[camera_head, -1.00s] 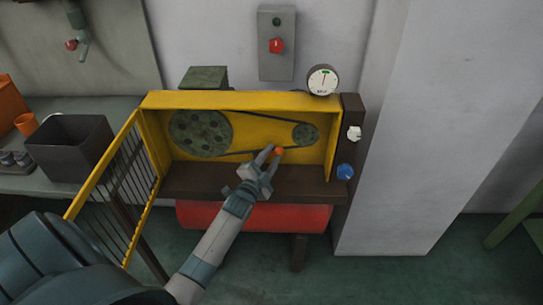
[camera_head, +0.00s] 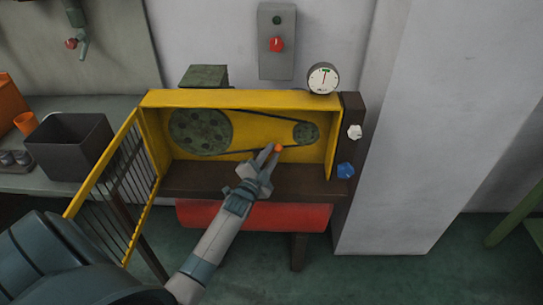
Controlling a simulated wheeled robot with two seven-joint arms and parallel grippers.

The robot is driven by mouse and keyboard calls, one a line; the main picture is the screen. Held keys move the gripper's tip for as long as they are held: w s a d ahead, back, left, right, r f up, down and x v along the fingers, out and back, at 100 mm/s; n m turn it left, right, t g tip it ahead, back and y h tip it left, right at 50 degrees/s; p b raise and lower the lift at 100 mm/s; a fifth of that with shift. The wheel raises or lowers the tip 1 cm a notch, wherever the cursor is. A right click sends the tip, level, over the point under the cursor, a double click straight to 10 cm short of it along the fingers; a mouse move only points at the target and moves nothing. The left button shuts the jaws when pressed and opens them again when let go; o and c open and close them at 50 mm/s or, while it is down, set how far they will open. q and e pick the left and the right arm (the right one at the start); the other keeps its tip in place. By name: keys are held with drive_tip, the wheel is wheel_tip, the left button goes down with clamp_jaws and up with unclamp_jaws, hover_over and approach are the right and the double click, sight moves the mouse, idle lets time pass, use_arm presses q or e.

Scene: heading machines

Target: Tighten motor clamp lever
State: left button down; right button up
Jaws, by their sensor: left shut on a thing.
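The motor clamp lever shows only as its orange-red knob (camera_head: 278,148), low inside the yellow machine housing (camera_head: 215,98). My left gripper (camera_head: 272,152) reaches in from the lower left and is shut on the knob. Its fingers hide the rest of the lever. A large green pulley (camera_head: 201,132) and a small green pulley (camera_head: 305,133) sit behind, with a dark belt (camera_head: 262,116) around both. My right gripper is not in view.
The yellow barred guard door (camera_head: 110,185) stands open at the left. A gauge (camera_head: 323,78) sits on top of the housing. A white knob (camera_head: 354,132) and a blue knob (camera_head: 346,170) are on the right side. A dark bin (camera_head: 70,146) stands on the left bench.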

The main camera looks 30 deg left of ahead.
use_arm(q)
drive_tip(key=shift+s+a+r+n+t, duration=0.15)
drive_tip(key=shift+n+t, duration=0.15)
drive_tip(key=shift+n, duration=0.3)
drive_tip(key=a+n+y+b, duration=0.1)
drive_tip(key=n, duration=0.2)
drive_tip(key=s+a+r+n+t+y+b, duration=0.1)
drive_tip(key=n, duration=0.1)
drive_tip(key=a+n+y+b, duration=0.1)
drive_tip(key=n, duration=0.2)
drive_tip(key=shift+s+r+n+t, duration=0.3)
drive_tip(key=shift+r, duration=0.1)
drive_tip(key=shift+s+a+n+b, duration=0.1)
drive_tip(key=shift+n+b, duration=0.25)
drive_tip(key=shift+n, duration=0.15)
drive_tip(key=shift+s+a+r+n+y+b, duration=0.1)
drive_tip(key=shift+s+a+n+y+b, duration=0.1)
drive_tip(key=shift+n+y, duration=0.3)
drive_tip(key=shift+s+a+r+n+y+b, duration=0.1)
drive_tip(key=shift+a+n+y, duration=0.15)
drive_tip(key=shift+n, duration=0.45)
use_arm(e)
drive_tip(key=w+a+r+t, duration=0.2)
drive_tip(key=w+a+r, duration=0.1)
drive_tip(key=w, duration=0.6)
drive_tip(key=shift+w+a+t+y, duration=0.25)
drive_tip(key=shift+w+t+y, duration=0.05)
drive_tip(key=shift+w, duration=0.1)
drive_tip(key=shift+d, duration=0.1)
